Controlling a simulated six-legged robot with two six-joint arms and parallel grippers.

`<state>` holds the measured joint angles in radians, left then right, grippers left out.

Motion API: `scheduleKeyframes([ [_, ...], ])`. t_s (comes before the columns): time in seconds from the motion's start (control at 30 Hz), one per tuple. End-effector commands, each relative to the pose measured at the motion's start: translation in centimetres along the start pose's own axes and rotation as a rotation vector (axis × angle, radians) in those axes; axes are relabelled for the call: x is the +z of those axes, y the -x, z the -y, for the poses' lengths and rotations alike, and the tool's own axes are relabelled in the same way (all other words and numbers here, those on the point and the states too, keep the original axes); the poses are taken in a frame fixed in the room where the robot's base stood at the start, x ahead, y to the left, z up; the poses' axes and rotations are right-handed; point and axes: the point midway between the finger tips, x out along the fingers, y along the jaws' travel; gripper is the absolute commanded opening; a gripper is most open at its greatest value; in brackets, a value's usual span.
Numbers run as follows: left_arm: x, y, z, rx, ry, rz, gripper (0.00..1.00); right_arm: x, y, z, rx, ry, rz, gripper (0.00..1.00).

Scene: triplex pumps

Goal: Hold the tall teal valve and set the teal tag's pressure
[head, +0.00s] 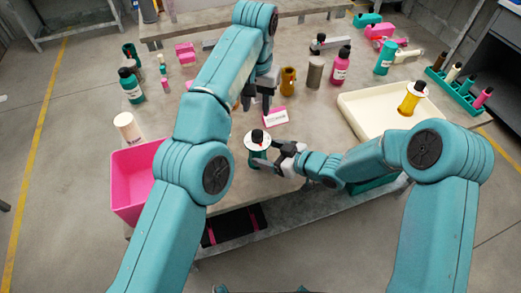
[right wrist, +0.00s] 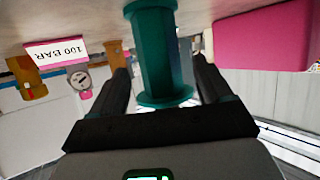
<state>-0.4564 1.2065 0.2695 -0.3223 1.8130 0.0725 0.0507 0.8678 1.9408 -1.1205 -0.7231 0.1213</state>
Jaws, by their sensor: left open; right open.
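The tall teal valve stands upright near the table's front edge, with a white disc and black knob on top (head: 257,140). In the right wrist view its teal body (right wrist: 155,55) stands between my right gripper's fingers. My right gripper (head: 277,157) is open around the valve; gaps show beside the body. My left gripper (head: 259,103) is open and empty, pointing down above the table behind the valve. A white tag with a pink edge (head: 275,117) stands near it; in the right wrist view a pink-edged tag (right wrist: 57,50) reads "100 BAR". I see no teal tag clearly.
A pink bin (head: 135,188) is at the table's left front. A cream tray (head: 365,122) holding a yellow-bodied valve (head: 411,98) is at the right. Bottles, an amber valve (head: 288,80) and a brown cylinder (head: 314,72) stand farther back. A teal rack (head: 460,95) is at far right.

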Motion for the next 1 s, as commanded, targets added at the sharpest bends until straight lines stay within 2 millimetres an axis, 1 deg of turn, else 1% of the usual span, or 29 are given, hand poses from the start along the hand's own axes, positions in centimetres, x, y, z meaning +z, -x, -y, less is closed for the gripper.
scheduleKeyframes([
  [0.03, 0.0, 0.0, 0.0, 0.000, 0.000, 0.000, 0.43, 0.1, -0.9, 0.1, -0.002, 0.000, 0.001, 0.79],
  [0.1, 0.0, 0.0, 0.0, 0.000, 0.000, 0.000, 0.43, 0.1, -1.9, 0.1, -0.002, 0.000, 0.001, 0.79],
  [0.23, 0.0, 0.0, 0.0, 0.000, 0.000, 0.000, 0.43, 0.1, -3.2, 0.0, 0.000, -0.002, 0.001, 0.79],
  [0.4, 0.0, 0.0, 0.0, 0.000, 0.000, -0.001, 0.43, 0.0, -3.7, 0.0, 0.001, -0.001, 0.000, 0.79],
  [0.6, 0.0, 0.0, 0.0, 0.000, 0.000, -0.001, 0.43, 0.0, -3.7, 0.0, 0.001, -0.001, 0.000, 0.79],
  [0.67, 0.0, 0.0, 0.0, 0.000, 0.000, -0.001, 0.43, 0.0, -3.7, 0.0, 0.001, -0.001, 0.000, 0.59],
  [0.7, 0.0, 0.0, 0.0, 0.000, 0.000, -0.001, 0.43, 0.0, -3.7, 0.0, 0.001, -0.001, 0.000, 0.46],
  [0.77, 0.0, 0.0, 0.0, 0.000, 0.000, -0.001, 0.43, 0.0, -3.7, 0.0, 0.001, -0.001, 0.001, 0.27],
  [0.8, 0.0, 0.0, 0.0, 0.000, 0.000, -0.001, 0.43, 0.0, -3.7, 0.0, 0.001, -0.001, 0.001, 0.14],
  [0.83, 0.0, 0.0, 0.0, 0.000, 0.000, -0.001, 0.43, 0.0, -3.7, 0.0, 0.001, -0.001, 0.000, 0.07],
  [0.87, 0.0, 0.0, 0.0, 0.000, 0.000, -0.001, 0.48, 0.0, -3.7, 0.0, 0.001, -0.001, 0.000, 0.07],
  [1.0, -0.6, -0.4, -0.2, 0.008, -0.021, -0.024, 0.48, 0.0, -3.7, 0.0, 0.001, -0.001, 0.000, 0.07],
])
